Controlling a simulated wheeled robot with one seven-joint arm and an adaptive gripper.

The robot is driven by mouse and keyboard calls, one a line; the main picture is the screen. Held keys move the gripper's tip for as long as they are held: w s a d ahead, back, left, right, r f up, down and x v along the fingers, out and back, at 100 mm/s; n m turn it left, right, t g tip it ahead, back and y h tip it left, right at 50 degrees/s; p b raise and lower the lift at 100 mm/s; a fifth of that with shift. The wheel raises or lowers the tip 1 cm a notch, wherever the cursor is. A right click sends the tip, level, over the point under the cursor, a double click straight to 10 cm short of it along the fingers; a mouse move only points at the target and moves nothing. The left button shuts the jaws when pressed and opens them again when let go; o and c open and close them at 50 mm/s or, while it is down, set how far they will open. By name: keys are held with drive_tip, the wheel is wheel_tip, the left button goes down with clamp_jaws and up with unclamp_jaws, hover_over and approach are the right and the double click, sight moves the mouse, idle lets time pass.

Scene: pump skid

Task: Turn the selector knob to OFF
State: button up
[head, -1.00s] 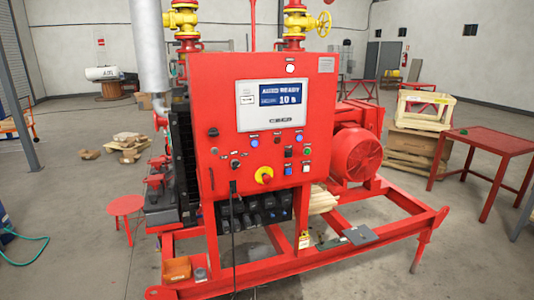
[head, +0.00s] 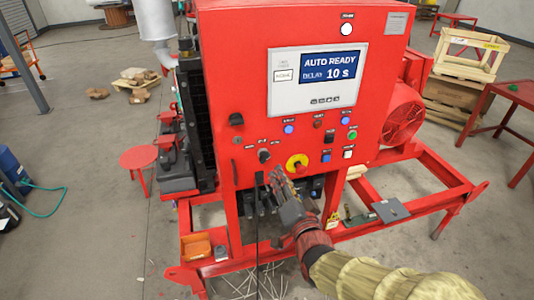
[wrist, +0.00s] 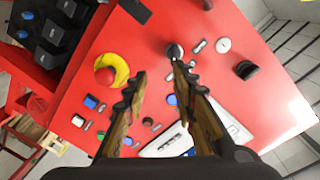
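The selector knob (head: 264,156) is a small black knob with labels around it, low on the left of the red control panel's front. It also shows in the wrist view (wrist: 174,51), just beyond the tip of one finger. Its pointer direction is too small to tell. My gripper (head: 277,176) is in front of the panel, below and slightly right of the knob in the head view. In the wrist view my gripper (wrist: 159,72) has its two fingers apart with nothing between them. It appears apart from the knob.
A red emergency stop on a yellow ring (head: 297,163) sits right of the knob. A black handle (head: 236,119) is above left. The display (head: 328,67) reads AUTO READY, DELAY 10 s. Coloured buttons sit below it. A black cable (head: 258,205) hangs below the knob.

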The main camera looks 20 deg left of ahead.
sight(266, 160)
drive_tip(key=shift+y, duration=0.5)
drive_tip(key=x, duration=0.2)
drive_tip(key=a+x, duration=0.1)
drive_tip(key=x, duration=0.2)
drive_tip(key=s+x, duration=0.1)
drive_tip(key=x, duration=0.2)
drive_tip(key=shift+w+a+r, duration=0.15)
drive_tip(key=shift+a+r, duration=0.2)
clamp_jaws()
